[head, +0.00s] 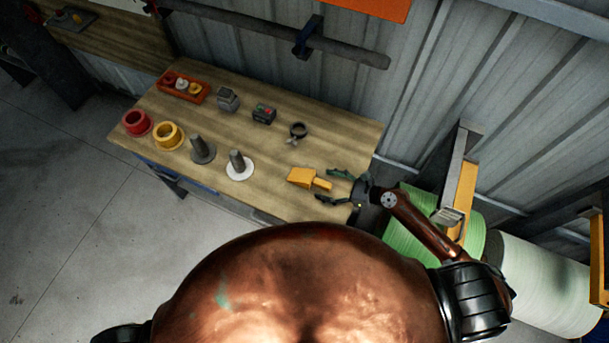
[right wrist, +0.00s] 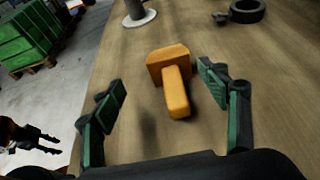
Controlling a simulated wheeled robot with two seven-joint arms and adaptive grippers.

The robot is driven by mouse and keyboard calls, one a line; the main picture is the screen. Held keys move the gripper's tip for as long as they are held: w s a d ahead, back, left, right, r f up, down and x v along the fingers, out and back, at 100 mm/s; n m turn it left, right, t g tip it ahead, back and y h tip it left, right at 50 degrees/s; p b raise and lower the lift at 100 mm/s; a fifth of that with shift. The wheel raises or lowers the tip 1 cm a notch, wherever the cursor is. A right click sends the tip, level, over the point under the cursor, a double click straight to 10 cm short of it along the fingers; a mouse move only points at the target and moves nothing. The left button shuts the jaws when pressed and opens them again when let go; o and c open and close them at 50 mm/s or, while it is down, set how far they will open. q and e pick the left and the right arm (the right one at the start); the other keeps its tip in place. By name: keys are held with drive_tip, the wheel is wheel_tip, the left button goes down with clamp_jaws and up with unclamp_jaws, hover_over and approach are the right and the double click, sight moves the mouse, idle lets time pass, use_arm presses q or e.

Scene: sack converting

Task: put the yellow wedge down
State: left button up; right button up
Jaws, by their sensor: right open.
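The yellow wedge (head: 301,177), an orange-yellow block with a narrower handle, lies on the wooden workbench (head: 250,115) near its right end. In the right wrist view the wedge (right wrist: 170,62) rests on the bench top, its handle pointing toward my right gripper (right wrist: 163,88). The gripper's two green-padded fingers are spread wide on either side of the handle, with clear gaps. In the head view my right gripper (head: 329,186) is at the bench's right end, beside the wedge. My left gripper (right wrist: 42,142) shows small and dark at the left of the right wrist view.
A white-based spindle (head: 239,167), grey spindle (head: 202,149), yellow ring (head: 168,135) and red ring (head: 136,123) stand left along the front edge. A dark ring (head: 298,130), control box (head: 264,113) and orange tray (head: 181,87) sit behind.

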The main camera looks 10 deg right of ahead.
sight(313, 178)
drive_tip(key=shift+w+f+b, duration=0.4)
drive_tip(key=shift+w+f, duration=0.15)
drive_tip(key=shift+f, duration=0.3)
drive_tip(key=x, duration=0.8)
drive_tip(key=shift+w+r+p, duration=0.3)
drive_tip(key=shift+r, duration=0.1)
drive_tip(key=shift+c, duration=0.6)
drive_tip(key=c, duration=1.3)
drive_tip(key=shift+c, duration=0.8)
drive_tip(key=shift+r, duration=0.15)
